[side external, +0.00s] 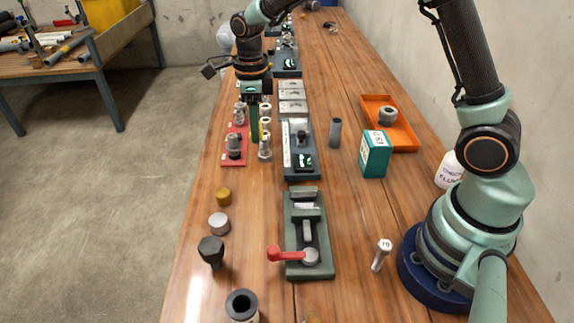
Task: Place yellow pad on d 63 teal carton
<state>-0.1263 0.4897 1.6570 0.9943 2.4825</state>
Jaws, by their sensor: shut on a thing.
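The teal carton (374,160) stands upright on the right half of the bench, with a white label on its upper part. My gripper (259,134) reaches down over the left half of the bench, among metal fittings. It is shut on a thin yellow thing (261,127), which looks like the yellow pad. Only a narrow strip of it shows between the fingers. My gripper is left of the carton and farther back, well apart from it. Whether the pad still touches anything below is hidden.
An orange tray (407,138) with a grey ring lies behind the carton. A grey cylinder (335,133) stands left of the carton. A dark fixture (291,166) and a green clamp with a red handle (279,254) line the middle. A red rack (233,157) holds fittings.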

